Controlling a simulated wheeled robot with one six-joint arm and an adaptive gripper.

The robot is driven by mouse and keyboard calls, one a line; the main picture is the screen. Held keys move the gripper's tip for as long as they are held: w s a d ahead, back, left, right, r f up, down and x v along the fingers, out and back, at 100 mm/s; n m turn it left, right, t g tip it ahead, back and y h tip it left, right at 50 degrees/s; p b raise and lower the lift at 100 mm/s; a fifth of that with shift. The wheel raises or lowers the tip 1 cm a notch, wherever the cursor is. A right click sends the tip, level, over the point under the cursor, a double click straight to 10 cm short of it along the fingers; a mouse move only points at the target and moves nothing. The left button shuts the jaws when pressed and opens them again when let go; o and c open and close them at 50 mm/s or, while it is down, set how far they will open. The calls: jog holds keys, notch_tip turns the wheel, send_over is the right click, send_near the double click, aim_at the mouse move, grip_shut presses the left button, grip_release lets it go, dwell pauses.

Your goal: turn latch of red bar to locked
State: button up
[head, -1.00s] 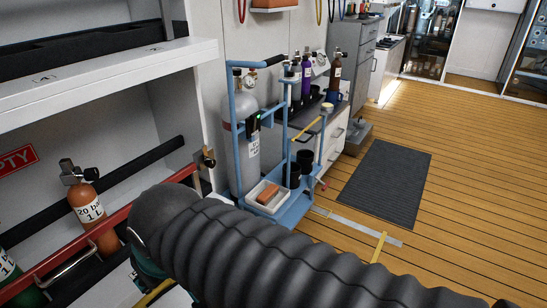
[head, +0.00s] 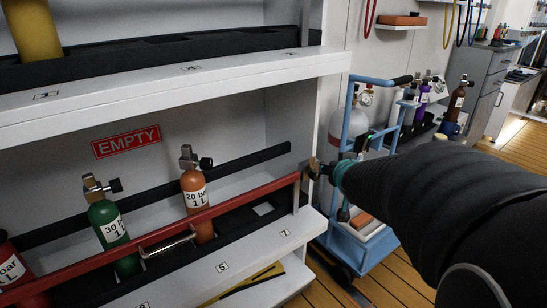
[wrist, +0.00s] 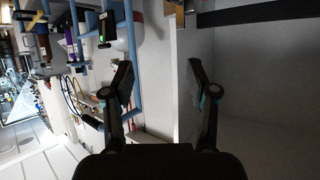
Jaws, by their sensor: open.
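The red bar (head: 215,212) runs across the front of the lower shelf, with a metal handle (head: 168,241) on it. A brownish latch (head: 309,170) sits at its right end, by the shelf's right post. In the head view my gripper is mostly hidden behind my dark arm, and its end is close to the latch's right side. In the wrist view my gripper (wrist: 160,82) is open, with nothing between its fingers. A brass-coloured piece at the top edge there (wrist: 181,12) looks like the latch, beyond the fingertips. I cannot tell whether they touch.
Green (head: 110,230) and orange (head: 197,195) cylinders stand behind the bar, under a red EMPTY sign (head: 126,142). An upper shelf (head: 180,85) overhangs them. A blue cart (head: 360,248) with a grey cylinder stands close on the right. Wooden floor (head: 515,160) is open farther right.

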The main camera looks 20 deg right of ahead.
aim_at(317, 176)
jog(key=w+d+f+t+y+b, duration=0.1)
jog(key=w+d+f+t+y, duration=0.25)
jog(key=w+d+f, duration=0.3)
jog(key=s+f+y, duration=0.4)
jog(key=f+y, duration=0.2)
jog(key=y, duration=0.1)
jog(key=shift+m+t, duration=0.4)
jog(key=shift+t, duration=0.05)
jog(key=x, duration=1.3)
jog(key=shift+d, duration=0.2)
jog(key=shift+c, duration=0.3)
grip_shut()
